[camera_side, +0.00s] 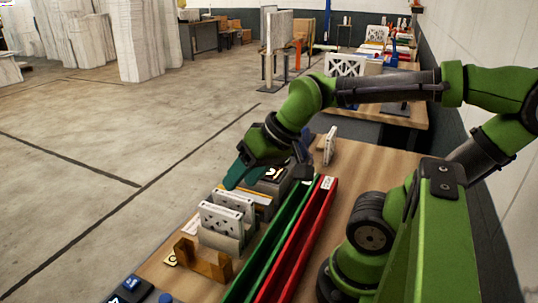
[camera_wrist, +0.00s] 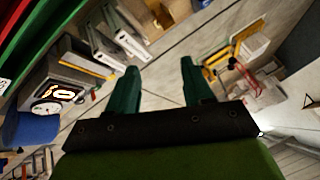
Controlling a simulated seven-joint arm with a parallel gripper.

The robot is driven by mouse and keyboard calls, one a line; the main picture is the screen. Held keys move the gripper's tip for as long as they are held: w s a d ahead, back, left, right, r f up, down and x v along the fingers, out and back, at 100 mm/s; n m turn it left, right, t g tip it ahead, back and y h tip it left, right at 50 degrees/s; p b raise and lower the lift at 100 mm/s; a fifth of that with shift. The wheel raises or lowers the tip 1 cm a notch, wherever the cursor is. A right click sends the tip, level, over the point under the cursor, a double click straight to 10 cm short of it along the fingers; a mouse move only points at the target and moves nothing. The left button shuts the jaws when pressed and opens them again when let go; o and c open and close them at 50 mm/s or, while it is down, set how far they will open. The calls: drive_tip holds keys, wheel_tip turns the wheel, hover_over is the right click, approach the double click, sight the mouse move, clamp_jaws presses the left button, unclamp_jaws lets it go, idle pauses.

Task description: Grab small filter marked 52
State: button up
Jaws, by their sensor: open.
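White filters with cut-out patterns stand upright in a holder near the table's left edge in the side view, a front one (camera_side: 222,219) and one behind it (camera_side: 234,202). Thin white upright pieces, probably these filters (camera_wrist: 101,46), show at the upper left of the wrist view. Another white filter (camera_side: 329,146) stands alone further back on the table. I cannot read a 52 on any of them. My gripper (camera_side: 237,177), with teal fingers, is above the table's left edge, behind the holder. In the wrist view my gripper (camera_wrist: 155,50) is open, with nothing between its fingers.
A long green tray (camera_side: 268,254) and a red tray (camera_side: 306,240) lie side by side right of the holder. A brown bracket (camera_side: 203,263) stands in front of it. A dark boxy device (camera_wrist: 72,75) with a dial is close by. Bare table lies right of the red tray.

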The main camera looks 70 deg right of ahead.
sight(233, 195)
drive_tip(key=w+d+n+g+h, duration=0.2)
drive_tip(key=w+d+n+g, duration=0.2)
drive_tip(key=w+d+g, duration=0.4)
drive_tip(key=shift+t, duration=0.7)
drive_tip(key=f, duration=0.3)
drive_tip(key=d+f, duration=0.1)
drive_tip(key=f, duration=0.3)
drive_tip(key=w+f, duration=0.1)
drive_tip(key=f, duration=0.2)
drive_tip(key=shift+w+d+f, duration=0.1)
drive_tip(key=shift+d+f, duration=0.05)
drive_tip(key=shift+f, duration=0.2)
drive_tip(key=shift+w+d+f, duration=0.15)
drive_tip(key=shift+f, duration=2.6)
clamp_jaws()
